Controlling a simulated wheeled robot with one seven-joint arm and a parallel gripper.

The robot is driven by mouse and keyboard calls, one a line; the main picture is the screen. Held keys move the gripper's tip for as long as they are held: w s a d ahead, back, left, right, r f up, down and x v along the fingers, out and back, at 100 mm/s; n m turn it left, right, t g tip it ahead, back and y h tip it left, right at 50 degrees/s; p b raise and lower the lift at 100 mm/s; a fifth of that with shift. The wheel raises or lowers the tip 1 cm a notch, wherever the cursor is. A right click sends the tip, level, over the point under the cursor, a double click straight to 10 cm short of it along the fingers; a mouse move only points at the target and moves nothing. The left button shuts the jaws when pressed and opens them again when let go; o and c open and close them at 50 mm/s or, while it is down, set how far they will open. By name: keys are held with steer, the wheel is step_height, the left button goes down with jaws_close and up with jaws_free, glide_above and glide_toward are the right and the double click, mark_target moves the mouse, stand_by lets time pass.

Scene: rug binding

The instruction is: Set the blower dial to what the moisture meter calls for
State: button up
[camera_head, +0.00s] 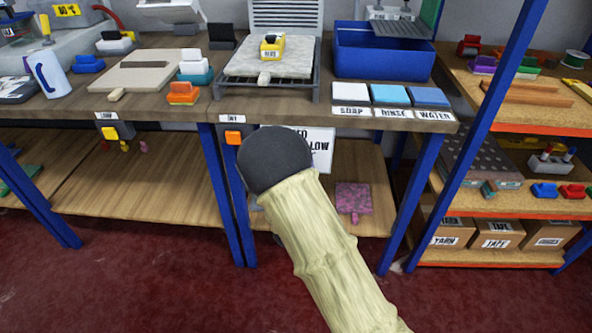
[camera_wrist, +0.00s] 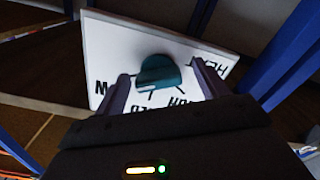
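The blower dial is a teal knob (camera_wrist: 158,76) on a white lettered plate (camera_wrist: 112,45) in the wrist view, where the lettering is upside down and partly covered. In the head view the plate (camera_head: 322,150) shows beside my gripper, with "LOW" readable, and the knob is hidden. My gripper (camera_wrist: 163,84) is open, its two fingers on either side of the knob with gaps visible. In the head view my wrist hides the fingers. A yellow device, seemingly the moisture meter (camera_head: 271,47), rests on the pale rug piece (camera_head: 300,60); its reading is too small to make out.
A blue table leg (camera_wrist: 285,55) stands close right of the plate in the wrist view. A blue bin (camera_head: 383,55) and soap, rinse and water pads (camera_head: 390,95) are on the bench.

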steer(key=s+p, duration=0.3)
steer(key=s, duration=1.4)
steer(key=shift+s+a, duration=0.2)
steer(key=shift+a, duration=0.05)
